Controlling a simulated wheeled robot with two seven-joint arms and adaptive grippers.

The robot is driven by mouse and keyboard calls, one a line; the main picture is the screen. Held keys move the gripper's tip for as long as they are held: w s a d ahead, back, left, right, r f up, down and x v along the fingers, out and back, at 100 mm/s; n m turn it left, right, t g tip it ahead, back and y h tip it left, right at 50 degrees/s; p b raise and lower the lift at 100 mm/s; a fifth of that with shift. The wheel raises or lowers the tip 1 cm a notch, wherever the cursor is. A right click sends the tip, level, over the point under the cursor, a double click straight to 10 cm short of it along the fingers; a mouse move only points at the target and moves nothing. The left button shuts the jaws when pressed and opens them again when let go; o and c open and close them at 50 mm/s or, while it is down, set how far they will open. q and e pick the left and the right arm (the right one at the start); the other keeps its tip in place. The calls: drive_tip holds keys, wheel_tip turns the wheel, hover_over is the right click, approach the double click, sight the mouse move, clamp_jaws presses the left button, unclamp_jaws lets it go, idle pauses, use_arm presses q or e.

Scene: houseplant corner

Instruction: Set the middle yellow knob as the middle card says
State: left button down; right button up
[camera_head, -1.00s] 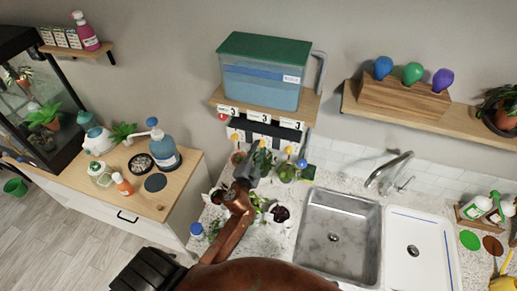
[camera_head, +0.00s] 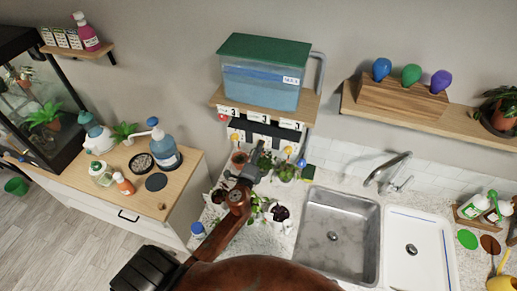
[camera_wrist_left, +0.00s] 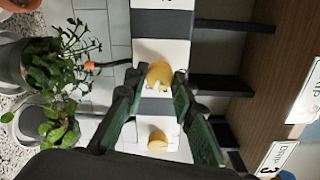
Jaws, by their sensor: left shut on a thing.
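Three small yellow knobs sit in a row on a white and dark panel under the shelf. In the left wrist view the middle yellow knob (camera_wrist_left: 159,73) is between the fingertips of my left gripper (camera_wrist_left: 158,84), which is shut on it. A small pale mark shows on the knob. The right knob (camera_wrist_left: 157,140) is free below it in that view. In the head view my left gripper (camera_head: 258,152) reaches up to the panel and hides the middle knob. The middle card (camera_head: 258,118) above reads 3; the wrist view cuts its number off. My right gripper is not in view.
A blue water tank (camera_head: 262,82) with a green lid stands on the shelf above the panel. The sink (camera_head: 335,240) is to the right.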

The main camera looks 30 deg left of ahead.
use_arm(q)
drive_tip(key=shift+m, duration=0.7)
drive_tip(key=shift+r, duration=0.1)
drive_tip(key=c, duration=1.6)
unclamp_jaws()
drive_tip(key=v, duration=1.2)
drive_tip(key=shift+f, duration=0.2)
